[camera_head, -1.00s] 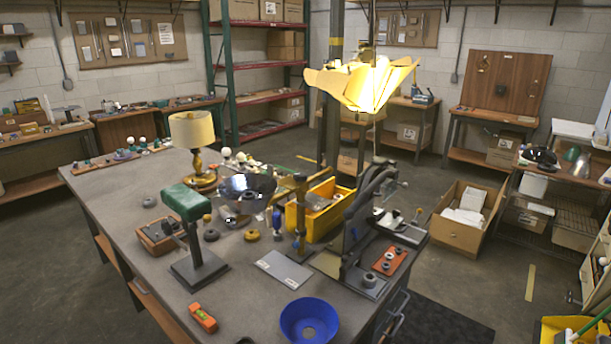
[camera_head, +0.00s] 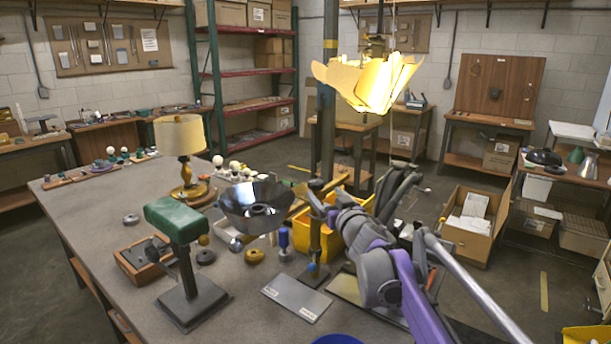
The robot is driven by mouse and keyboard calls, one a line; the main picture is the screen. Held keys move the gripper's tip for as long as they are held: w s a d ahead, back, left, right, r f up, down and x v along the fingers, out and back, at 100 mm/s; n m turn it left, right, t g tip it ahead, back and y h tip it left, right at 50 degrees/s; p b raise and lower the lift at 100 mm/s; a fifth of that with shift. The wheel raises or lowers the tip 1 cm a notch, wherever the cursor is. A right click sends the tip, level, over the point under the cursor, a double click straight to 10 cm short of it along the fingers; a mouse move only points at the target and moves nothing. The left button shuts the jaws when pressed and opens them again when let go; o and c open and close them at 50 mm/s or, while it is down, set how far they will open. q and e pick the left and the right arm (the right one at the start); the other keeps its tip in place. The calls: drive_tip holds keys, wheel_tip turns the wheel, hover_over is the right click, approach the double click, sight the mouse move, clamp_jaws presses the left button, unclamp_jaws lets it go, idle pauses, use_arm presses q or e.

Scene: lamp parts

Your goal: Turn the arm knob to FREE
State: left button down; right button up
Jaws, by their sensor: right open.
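A dark upright post (camera_head: 315,235) stands near the middle of the bench, with a slanting brass rod (camera_head: 285,217) beside its upper part. A shiny metal reflector bowl (camera_head: 248,218) is left of the post. My right arm comes in from the lower right. Its gripper (camera_head: 322,197) is at the top of the post, open, with its dark fingers around or just in front of the post top; I cannot tell which. The arm knob and any FREE mark cannot be made out here; the gripper may cover them. My left gripper is not in view.
A green-topped stand (camera_head: 177,218), a brass table lamp (camera_head: 181,135), a grey plate (camera_head: 296,298) and a yellow bin (camera_head: 345,236) crowd the bench. A lit yellow shade (camera_head: 368,82) hangs above. The bench's left front (camera_head: 95,240) is clear.

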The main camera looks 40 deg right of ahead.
sight(307, 188)
drive_tip(key=shift+w+d, duration=0.2)
drive_tip(key=shift+w, duration=0.1)
drive_tip(key=x, duration=1)
drive_tip(key=shift+w+a, duration=0.1)
clamp_jaws()
drive_tip(key=shift+r+n+y+p, duration=0.1)
drive_tip(key=shift+n+y+p, duration=0.2)
drive_tip(key=shift+y, duration=0.3)
drive_tip(key=n+y+p, duration=0.1)
drive_tip(key=n+y, duration=0.1)
drive_tip(key=y, duration=0.1)
drive_tip(key=a+n+y+p, duration=0.1)
drive_tip(key=n+y, duration=0.1)
drive_tip(key=y, duration=0.1)
drive_tip(key=shift+t+y, duration=0.4)
drive_tip(key=shift+a+n+g+y+p, duration=0.25)
drive_tip(key=shift+n+y+p, duration=0.3)
drive_tip(key=shift+n+y, duration=0.35)
drive_tip(key=shift+a+n+g+y+p, duration=0.15)
drive_tip(key=shift+n+g+y+p, duration=0.3)
drive_tip(key=shift+y, duration=0.65)
drive_tip(key=shift+a+n+g+y+p, duration=0.2)
drive_tip(key=shift+n+y+p, duration=0.4)
drive_tip(key=shift+n+y, duration=0.35)
